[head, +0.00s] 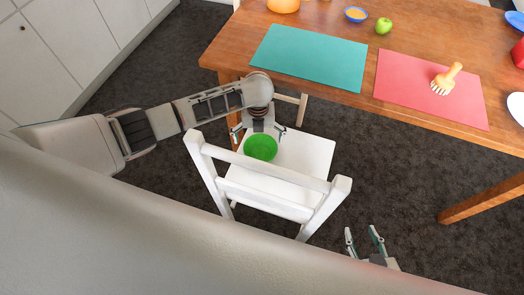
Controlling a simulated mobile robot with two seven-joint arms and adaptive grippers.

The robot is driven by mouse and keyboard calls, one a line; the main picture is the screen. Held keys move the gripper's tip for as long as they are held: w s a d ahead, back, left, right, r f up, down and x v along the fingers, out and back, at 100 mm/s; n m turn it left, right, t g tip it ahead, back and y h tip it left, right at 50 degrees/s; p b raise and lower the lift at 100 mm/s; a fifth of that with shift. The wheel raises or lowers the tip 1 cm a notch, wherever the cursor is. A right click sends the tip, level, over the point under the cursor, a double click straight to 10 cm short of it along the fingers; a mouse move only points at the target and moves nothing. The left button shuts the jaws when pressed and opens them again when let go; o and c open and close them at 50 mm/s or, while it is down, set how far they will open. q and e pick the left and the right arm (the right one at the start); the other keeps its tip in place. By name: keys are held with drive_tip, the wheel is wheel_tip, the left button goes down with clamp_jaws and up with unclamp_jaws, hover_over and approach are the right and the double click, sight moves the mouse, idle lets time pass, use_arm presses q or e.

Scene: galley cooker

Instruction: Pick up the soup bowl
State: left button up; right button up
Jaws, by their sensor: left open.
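A round green thing (260,148), most likely the soup bowl, is on the white chair's seat, close behind the backrest. Whether it is its inside or its outer side that shows is hard to tell. My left gripper (259,132) is over the seat right at the green bowl's far edge, fingers spread wide to either side. It is open; I cannot tell whether it touches the bowl. My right gripper (364,238) is at the lower right, over the dark floor, with its two fingers apart and nothing between them.
The white chair (305,155) has its backrest towards me. Behind it, the wooden table (220,50) bears a teal mat (310,57), a red mat (400,95) with a wooden brush (446,79), a green apple (384,25) and a small blue bowl (356,15). White cabinets (65,45) stand left.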

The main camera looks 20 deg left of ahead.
use_arm(q)
drive_tip(key=b, duration=0.2)
hover_over(261, 154)
drive_tip(key=f, duration=0.4)
drive_tip(key=shift+s+f, duration=0.2)
drive_tip(key=shift+s, duration=0.05)
drive_tip(key=shift+f, duration=0.35)
drive_tip(key=shift+w+r, duration=0.15)
drive_tip(key=shift+w, duration=0.05)
drive_tip(key=shift+c, duration=0.4)
drive_tip(key=c, duration=1.3)
